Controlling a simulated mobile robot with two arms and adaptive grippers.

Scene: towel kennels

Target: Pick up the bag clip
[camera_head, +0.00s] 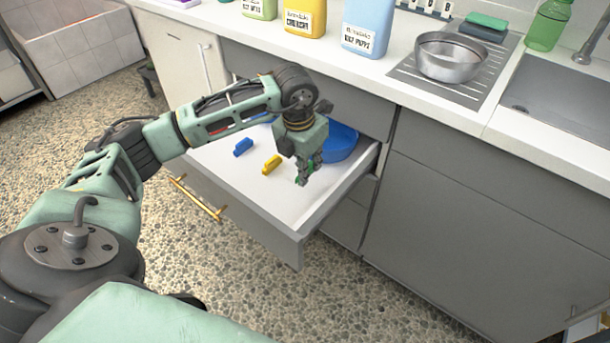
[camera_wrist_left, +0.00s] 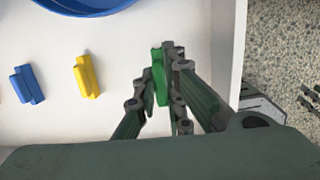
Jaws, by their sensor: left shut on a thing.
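My left gripper (camera_head: 304,176) is inside the open drawer and is shut on a green bag clip (camera_wrist_left: 158,77). In the left wrist view the green clip stands upright between the fingertips (camera_wrist_left: 166,80). I cannot tell whether it touches the drawer floor. A yellow bag clip (camera_head: 272,164) lies to the left of the gripper and also shows in the left wrist view (camera_wrist_left: 87,77). A blue bag clip (camera_head: 243,147) lies farther left, also in the left wrist view (camera_wrist_left: 27,84). My right gripper is not in view.
The white drawer (camera_head: 250,191) stands open below the counter, with a blue bowl (camera_head: 342,143) at its back right. The drawer's right wall (camera_wrist_left: 235,50) is close to the gripper. A metal bowl (camera_head: 449,58) and several labelled containers (camera_head: 369,27) stand on the counter.

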